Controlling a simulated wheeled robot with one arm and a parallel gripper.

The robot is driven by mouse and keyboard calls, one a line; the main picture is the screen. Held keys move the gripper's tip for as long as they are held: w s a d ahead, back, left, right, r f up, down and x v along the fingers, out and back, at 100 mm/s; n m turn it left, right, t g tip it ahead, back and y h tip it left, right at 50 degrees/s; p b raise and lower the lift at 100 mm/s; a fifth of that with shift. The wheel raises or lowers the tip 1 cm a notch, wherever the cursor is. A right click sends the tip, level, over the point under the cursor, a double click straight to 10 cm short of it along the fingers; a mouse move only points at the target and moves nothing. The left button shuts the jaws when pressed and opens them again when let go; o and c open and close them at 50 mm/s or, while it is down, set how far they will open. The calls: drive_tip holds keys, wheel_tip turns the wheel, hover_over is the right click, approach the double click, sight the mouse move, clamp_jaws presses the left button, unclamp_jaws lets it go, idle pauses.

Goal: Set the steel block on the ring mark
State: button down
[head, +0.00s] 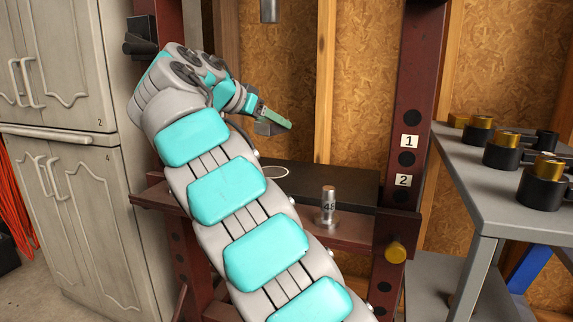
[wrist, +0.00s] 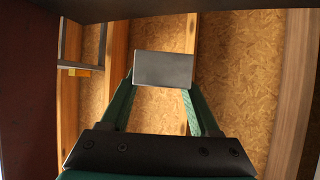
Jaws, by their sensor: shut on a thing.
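The steel block is a grey rectangular piece (head: 266,129), and it also shows in the wrist view (wrist: 163,69) between the green fingertips. My gripper (head: 275,120) is shut on it and holds it in the air, inside the dark red press frame. In the wrist view my gripper's fingertips (wrist: 160,84) sit at its two sides. The ring mark (head: 275,171) is a thin pale ring on the dark bed plate (head: 345,185), below the block and apart from it. My arm hides its left part.
A steel cylinder marked 48 (head: 328,205) stands at the bed's front. The press ram (head: 269,10) hangs above. A red upright (head: 408,120) stands to the right. A grey bench (head: 470,180) holds several black and brass pieces. Cabinets (head: 60,160) stand at left.

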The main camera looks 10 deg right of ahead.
sight(273, 172)
drive_tip(key=shift+f+b, duration=1.05)
drive_tip(key=shift+f, duration=3.8)
drive_tip(key=shift+c, duration=0.6)
unclamp_jaws()
drive_tip(key=shift+f, duration=0.15)
drive_tip(key=shift+r, duration=0.2)
drive_tip(key=v, duration=1.1)
drive_tip(key=shift+s+a+r+p, duration=0.1)
drive_tip(key=shift+s+a+p, duration=0.05)
drive_tip(key=shift+a+p, duration=0.2)
drive_tip(key=shift+s+a+r, duration=0.1)
drive_tip(key=shift+s, duration=0.05)
